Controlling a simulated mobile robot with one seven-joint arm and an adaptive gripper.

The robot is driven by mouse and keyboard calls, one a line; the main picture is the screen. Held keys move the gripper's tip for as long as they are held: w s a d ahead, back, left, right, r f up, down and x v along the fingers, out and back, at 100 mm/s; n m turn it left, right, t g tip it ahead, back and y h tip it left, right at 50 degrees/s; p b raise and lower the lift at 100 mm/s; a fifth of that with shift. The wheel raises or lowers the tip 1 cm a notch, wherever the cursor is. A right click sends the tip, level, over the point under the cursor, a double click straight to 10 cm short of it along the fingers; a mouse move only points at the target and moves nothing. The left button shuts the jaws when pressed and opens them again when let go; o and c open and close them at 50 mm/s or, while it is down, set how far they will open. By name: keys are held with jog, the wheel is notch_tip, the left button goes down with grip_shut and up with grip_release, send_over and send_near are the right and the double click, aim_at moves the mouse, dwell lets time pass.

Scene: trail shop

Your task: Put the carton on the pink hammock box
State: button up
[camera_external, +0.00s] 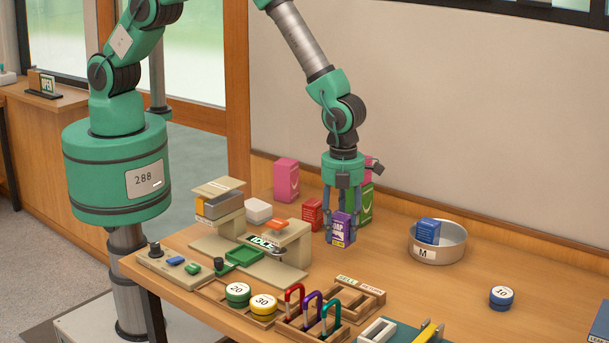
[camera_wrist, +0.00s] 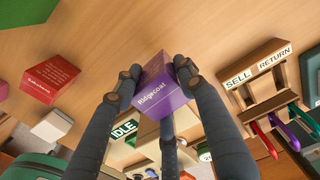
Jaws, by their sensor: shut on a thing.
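My gripper (camera_external: 342,209) points down over the table and is shut on a purple carton (camera_external: 341,230). In the wrist view the carton (camera_wrist: 163,96) sits between the fingers of my gripper (camera_wrist: 158,75), with "Ridgecoat" on its side. Whether its bottom touches the table is hard to tell. A pink box (camera_external: 286,180) with a curved hammock-like mark stands upright at the back, left of my gripper. Another pink thing (camera_external: 369,172) shows partly behind my gripper, just above a green box (camera_external: 366,205); my wrist hides much of it.
A red box (camera_external: 313,214) stands close left of the carton. A round tin (camera_external: 453,251) holding a blue box (camera_external: 427,231) is to the right. A scale-like stand (camera_external: 285,240), carabiner tray (camera_external: 318,325) and sell/return tray (camera_external: 361,297) lie in front. The table's middle right is fairly clear.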

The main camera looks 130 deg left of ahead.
jog(key=s+a+r+p, duration=0.3)
jog(key=s+a+r, duration=0.2)
jog(key=s+a, duration=0.5)
jog(key=s+r+p, duration=0.2)
jog(key=s+r, duration=0.1)
jog(key=s, duration=1.5)
jog(key=s+a+r+p, duration=0.1)
jog(key=s+r+p, duration=0.2)
jog(key=s, duration=1.6)
jog(key=shift+r+m, duration=0.4)
jog(key=shift+r, duration=0.3)
jog(key=shift+a, duration=0.1)
jog(key=p, duration=0.2)
send_over(288, 162)
jog(key=shift+f, duration=0.8)
jog(key=shift+f+p, duration=0.5)
jog(key=shift+f, duration=1.25)
